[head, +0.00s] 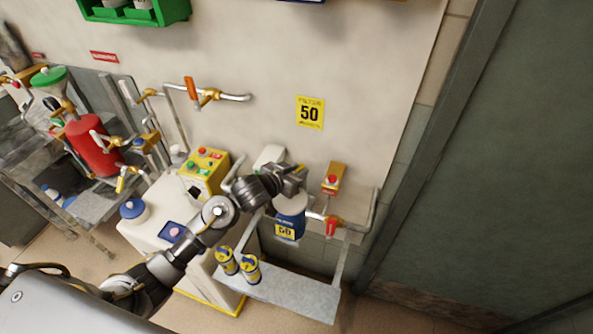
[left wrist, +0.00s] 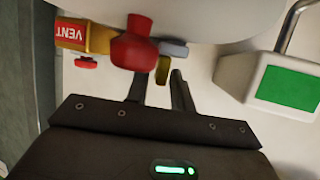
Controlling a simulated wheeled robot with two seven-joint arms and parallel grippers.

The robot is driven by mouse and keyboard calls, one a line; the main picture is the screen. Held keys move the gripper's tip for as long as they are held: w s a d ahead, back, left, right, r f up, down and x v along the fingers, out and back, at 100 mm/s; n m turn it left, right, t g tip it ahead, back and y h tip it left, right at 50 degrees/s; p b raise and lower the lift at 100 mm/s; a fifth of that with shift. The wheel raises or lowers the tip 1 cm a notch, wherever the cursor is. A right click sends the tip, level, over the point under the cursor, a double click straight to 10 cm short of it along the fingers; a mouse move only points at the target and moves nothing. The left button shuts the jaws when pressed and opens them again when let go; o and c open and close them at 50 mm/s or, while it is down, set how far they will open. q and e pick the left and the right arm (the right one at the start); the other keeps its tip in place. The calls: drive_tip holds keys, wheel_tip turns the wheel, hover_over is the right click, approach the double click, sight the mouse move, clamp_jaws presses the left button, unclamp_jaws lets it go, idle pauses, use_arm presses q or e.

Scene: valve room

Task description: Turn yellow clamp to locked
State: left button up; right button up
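The yellow clamp (left wrist: 163,70) is a small yellow lever at the top of the blue filter housing (head: 290,222), which carries a 50 label. In the head view only a bit of yellow (head: 299,168) shows beside my left gripper (head: 295,174). In the left wrist view my left gripper (left wrist: 159,85) has its two fingers apart. The clamp's end lies just ahead of the gap between them, nearer the right finger, with no clear contact. A grey piece (left wrist: 173,48) sits behind the clamp. My right gripper is not in view.
A red knob (left wrist: 137,48) and a brass VENT block (left wrist: 85,37) are close by the fingers. A box with a green face (left wrist: 287,87) is at the right. Below the housing, a grey shelf (head: 300,295) bears two yellow-and-blue cans (head: 238,265). A red-handled valve (head: 333,225) is beside the housing.

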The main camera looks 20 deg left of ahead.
use_arm(q)
clamp_jaws()
drive_tip(key=shift+d, duration=0.1)
drive_tip(key=shift+f+n+y+b, duration=0.1)
drive_tip(key=shift+n+y+b, duration=0.2)
drive_tip(key=shift+n+b, duration=0.1)
drive_tip(key=shift+d+n+t+y+b, duration=0.15)
drive_tip(key=shift+n+t+y+b, duration=0.25)
drive_tip(key=shift+n+y, duration=0.3)
drive_tip(key=shift+r+n+y+p, duration=0.25)
drive_tip(key=shift+n+y+p, duration=0.15)
drive_tip(key=shift+y, duration=0.3)
drive_tip(key=shift+f+n+y, duration=0.1)
drive_tip(key=shift+n+y, duration=0.2)
